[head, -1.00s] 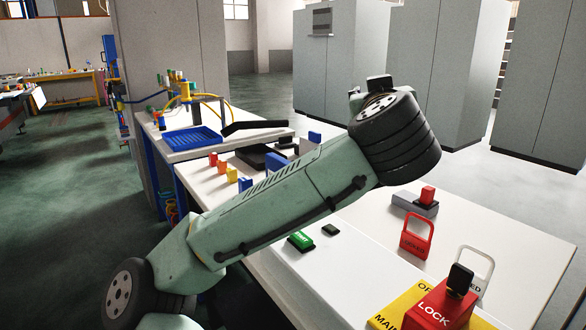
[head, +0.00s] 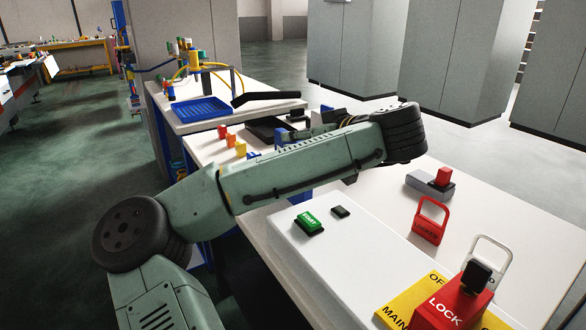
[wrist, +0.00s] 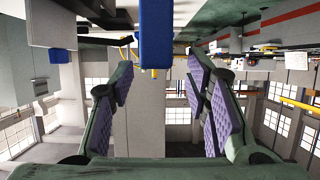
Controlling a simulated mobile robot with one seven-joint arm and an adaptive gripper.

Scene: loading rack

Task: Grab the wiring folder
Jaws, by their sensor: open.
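A blue, flat-sided upright thing (wrist: 155,35) shows in the wrist view at the top middle, between and beyond my fingers. It may be the wiring folder; no label is readable. In the head view, a blue piece (head: 282,135) shows beside my gripper, partly hidden, and may be the same thing. My gripper (wrist: 160,78) is open and empty, its purple-padded fingers wide apart. In the head view my gripper is largely hidden behind my forearm. I cannot tell whether it touches the blue thing.
Small red, orange and yellow blocks (head: 231,140) stand left of my forearm. A blue tray (head: 190,110) lies farther back. At the front right are a green START button (head: 308,221), a red padlock (head: 430,220) and a red LOCK block (head: 448,306). Tall grey cabinets (head: 455,60) stand behind.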

